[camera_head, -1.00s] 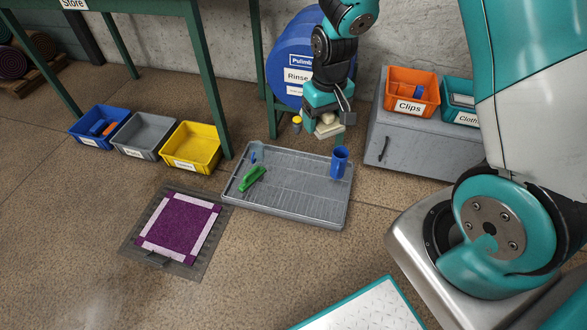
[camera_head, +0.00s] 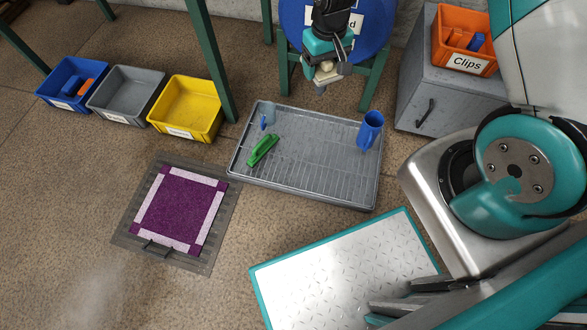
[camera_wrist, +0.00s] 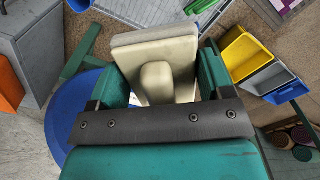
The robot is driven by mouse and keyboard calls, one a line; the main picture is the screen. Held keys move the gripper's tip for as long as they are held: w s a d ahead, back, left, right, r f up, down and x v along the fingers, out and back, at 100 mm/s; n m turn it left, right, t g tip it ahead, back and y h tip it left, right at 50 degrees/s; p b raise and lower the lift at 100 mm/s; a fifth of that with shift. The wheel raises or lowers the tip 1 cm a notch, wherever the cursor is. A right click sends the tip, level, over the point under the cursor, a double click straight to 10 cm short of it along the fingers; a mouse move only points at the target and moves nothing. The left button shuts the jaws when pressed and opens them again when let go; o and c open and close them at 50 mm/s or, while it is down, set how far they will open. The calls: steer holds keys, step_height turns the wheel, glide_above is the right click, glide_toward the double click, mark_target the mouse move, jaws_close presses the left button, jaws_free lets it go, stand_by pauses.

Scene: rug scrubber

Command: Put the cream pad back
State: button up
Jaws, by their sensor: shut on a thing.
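My gripper (camera_head: 325,74) is above and behind the grey tray, in front of the blue barrel. It is shut on the cream pad (camera_wrist: 157,50). In the wrist view the pad is a cream block with a rounded knob, lying between the teal fingers (camera_wrist: 160,85). In the head view only a small cream part of the pad (camera_head: 325,67) shows below the gripper. The pad is held clear of the floor and tray.
Blue (camera_head: 70,83), grey (camera_head: 124,95) and yellow (camera_head: 186,108) bins stand left. A purple rug piece (camera_head: 180,210) lies on a grate. An orange Clips bin (camera_head: 463,40) sits on a grey cabinet (camera_head: 450,80).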

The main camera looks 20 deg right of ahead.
steer(key=n+b, duration=0.1)
steer(key=b, duration=1.3)
glide_above(297, 165)
step_height(297, 165, down, 27)
step_height(297, 165, down, 15)
steer(key=b, duration=0.7)
steer(key=shift+a+b, duration=0.1)
steer(key=shift+b, duration=0.25)
steer(key=shift+f+b, duration=1.35)
steer(key=shift+f, duration=1.1)
steer(key=shift+f, duration=0.15)
steer(key=o, duration=1.1)
steer(key=shift+c, duration=0.2)
